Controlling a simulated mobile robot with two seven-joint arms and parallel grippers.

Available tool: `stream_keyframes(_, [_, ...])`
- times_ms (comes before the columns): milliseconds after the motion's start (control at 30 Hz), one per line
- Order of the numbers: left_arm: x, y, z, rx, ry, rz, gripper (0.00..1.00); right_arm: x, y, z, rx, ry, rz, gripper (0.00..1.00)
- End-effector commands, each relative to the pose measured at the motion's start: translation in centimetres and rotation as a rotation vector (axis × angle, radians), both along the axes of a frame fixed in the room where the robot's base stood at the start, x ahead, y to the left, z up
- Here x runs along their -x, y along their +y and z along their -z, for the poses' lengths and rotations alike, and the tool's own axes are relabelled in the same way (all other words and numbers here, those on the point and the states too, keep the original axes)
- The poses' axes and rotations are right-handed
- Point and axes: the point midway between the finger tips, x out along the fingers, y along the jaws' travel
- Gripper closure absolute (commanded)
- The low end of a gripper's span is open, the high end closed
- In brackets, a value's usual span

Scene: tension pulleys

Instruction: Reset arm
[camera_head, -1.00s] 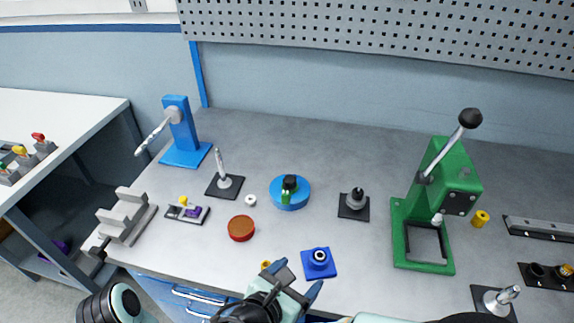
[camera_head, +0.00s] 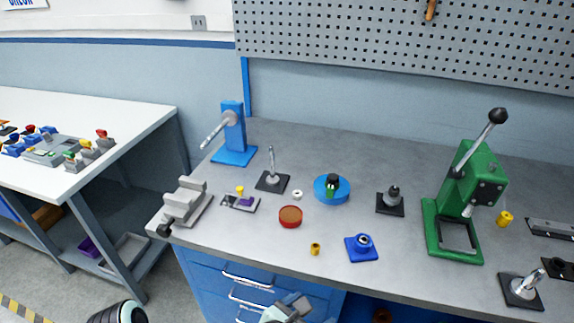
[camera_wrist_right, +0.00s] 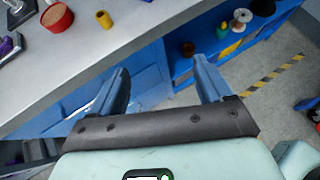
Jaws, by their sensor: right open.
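My right gripper (camera_head: 290,308) shows at the bottom of the head view, in front of the blue drawers and below the bench's front edge. In the right wrist view its two blue-grey fingers (camera_wrist_right: 160,85) stand wide apart with nothing between them. The grey workbench (camera_head: 330,228) lies beyond it, and no bench item touches the fingers. My left gripper does not show; only a dark and pale-green part of my own body is at the lower left of the head view.
Near the bench's front are a yellow cylinder (camera_head: 315,249), a red round box (camera_head: 290,217) and a blue block (camera_head: 361,248). A green press (camera_head: 455,212) stands right, a blue stand (camera_head: 233,135) back left. A white table (camera_head: 75,115) is at left. Floor shows between the tables.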

Motion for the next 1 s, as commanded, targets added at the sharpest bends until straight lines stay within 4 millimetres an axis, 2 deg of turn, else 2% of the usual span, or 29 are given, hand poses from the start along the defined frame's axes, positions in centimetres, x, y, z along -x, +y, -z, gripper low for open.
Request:
stream_keyframes(33, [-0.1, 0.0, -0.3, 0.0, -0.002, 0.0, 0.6, 0.2, -1.0, 3.1, -0.034, 0.082, 0.051, 0.21])
stream_keyframes(167, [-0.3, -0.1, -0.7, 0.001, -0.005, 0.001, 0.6, 2.1, -2.4, 10.3, -0.184, 0.266, 0.209, 0.21])
stream_keyframes(267, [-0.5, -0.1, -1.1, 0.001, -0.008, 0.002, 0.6, 5.1, -3.5, 16.2, -0.341, 0.414, 0.417, 0.21])
stream_keyframes(300, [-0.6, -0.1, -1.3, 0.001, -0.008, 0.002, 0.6, 6.7, -3.8, 18.7, -0.418, 0.472, 0.533, 0.21])
stream_keyframes(400, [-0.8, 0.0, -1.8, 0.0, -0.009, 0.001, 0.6, 10.9, -3.7, 23.9, -0.633, 0.574, 0.896, 0.21])
stream_keyframes(500, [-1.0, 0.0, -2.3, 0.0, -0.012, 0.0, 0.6, 13.9, -3.0, 27.6, -0.833, 0.582, 1.311, 0.21])
stream_keyframes(567, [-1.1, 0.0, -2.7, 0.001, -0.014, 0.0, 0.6, 14.9, -2.7, 29.4, -0.936, 0.534, 1.576, 0.21])
stream_keyframes(667, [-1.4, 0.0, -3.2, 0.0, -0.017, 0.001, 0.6, 15.6, -3.1, 32.0, -1.064, 0.373, 1.997, 0.21])
stream_keyframes(700, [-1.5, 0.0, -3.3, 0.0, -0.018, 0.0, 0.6, 15.7, -3.6, 32.9, -1.098, 0.287, 2.144, 0.21])
stream_keyframes(800, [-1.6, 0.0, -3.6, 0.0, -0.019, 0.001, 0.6, 15.9, -5.3, 34.9, -1.143, 0.056, 2.436, 0.21])
stream_keyframes(900, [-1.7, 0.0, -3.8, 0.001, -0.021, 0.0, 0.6, 16.2, -7.0, 36.2, -1.153, -0.135, 2.609, 0.21])
stream_keyframes(1000, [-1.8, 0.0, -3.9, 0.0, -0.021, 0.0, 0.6, 16.5, -8.0, 36.8, -1.151, -0.244, 2.688, 0.21])
